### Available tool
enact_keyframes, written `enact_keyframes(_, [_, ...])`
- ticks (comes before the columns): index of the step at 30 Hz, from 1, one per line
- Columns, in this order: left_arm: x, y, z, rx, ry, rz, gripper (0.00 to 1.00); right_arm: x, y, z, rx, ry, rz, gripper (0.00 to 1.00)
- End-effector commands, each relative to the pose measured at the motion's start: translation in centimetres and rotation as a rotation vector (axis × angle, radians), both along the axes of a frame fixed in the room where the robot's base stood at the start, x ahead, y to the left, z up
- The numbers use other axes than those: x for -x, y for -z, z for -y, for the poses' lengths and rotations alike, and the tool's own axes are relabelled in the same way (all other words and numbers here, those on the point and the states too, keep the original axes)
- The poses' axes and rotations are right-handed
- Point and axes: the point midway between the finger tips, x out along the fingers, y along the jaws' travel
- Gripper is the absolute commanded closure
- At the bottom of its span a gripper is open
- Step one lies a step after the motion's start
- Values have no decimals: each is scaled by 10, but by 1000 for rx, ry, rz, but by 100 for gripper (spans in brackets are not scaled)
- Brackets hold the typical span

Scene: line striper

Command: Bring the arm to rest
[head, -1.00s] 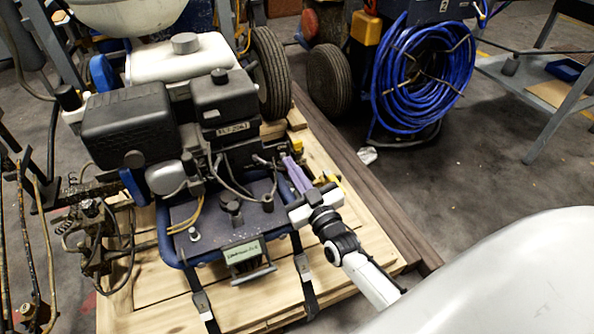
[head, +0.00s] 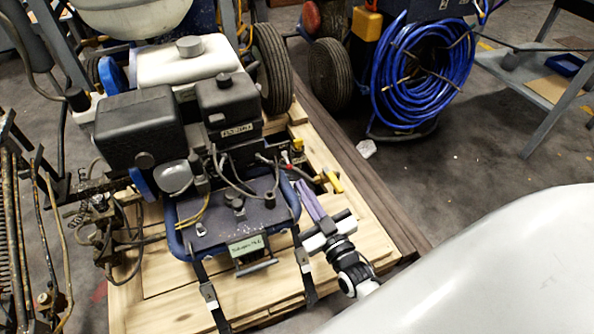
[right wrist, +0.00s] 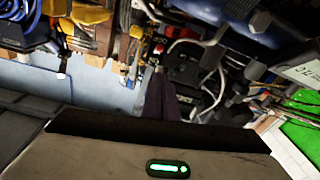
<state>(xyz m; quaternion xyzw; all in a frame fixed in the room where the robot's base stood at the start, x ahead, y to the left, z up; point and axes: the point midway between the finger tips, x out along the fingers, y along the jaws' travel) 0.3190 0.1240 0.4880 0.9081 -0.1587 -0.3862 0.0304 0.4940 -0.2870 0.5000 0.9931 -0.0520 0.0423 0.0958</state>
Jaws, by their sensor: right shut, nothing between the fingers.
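My right gripper (head: 312,203) is in the lower middle of the head view, beside the right front corner of the line striper (head: 235,215). Its purple fingers are shut and empty, pointing up and to the left. In the right wrist view the dark fingers (right wrist: 160,95) are together, with the machine's engine parts behind them. In the head view the fingertips are close to the frame and a yellow-handled valve (head: 335,182); I cannot tell whether they touch anything. My left gripper is not in view.
The striper stands on a wooden pallet (head: 160,290), held by dark straps (head: 208,292). A coil of blue hose (head: 425,75) and a wheel (head: 330,75) are behind to the right. A grey workbench (head: 540,85) stands at the right. Floor between them is mostly clear.

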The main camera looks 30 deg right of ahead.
Motion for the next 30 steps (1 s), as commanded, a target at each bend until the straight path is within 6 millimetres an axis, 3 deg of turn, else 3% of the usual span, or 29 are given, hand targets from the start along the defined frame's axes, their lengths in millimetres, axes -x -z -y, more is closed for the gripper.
enact_keyframes(6, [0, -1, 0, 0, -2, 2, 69, 11, 7, -1, 0, 0, 1, 100])
enact_keyframes(23, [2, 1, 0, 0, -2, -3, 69, 11, 7, -1, -1, -1, -3, 100])
enact_keyframes(30, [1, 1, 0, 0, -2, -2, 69, 9, 16, -23, -32, -74, -190, 100])
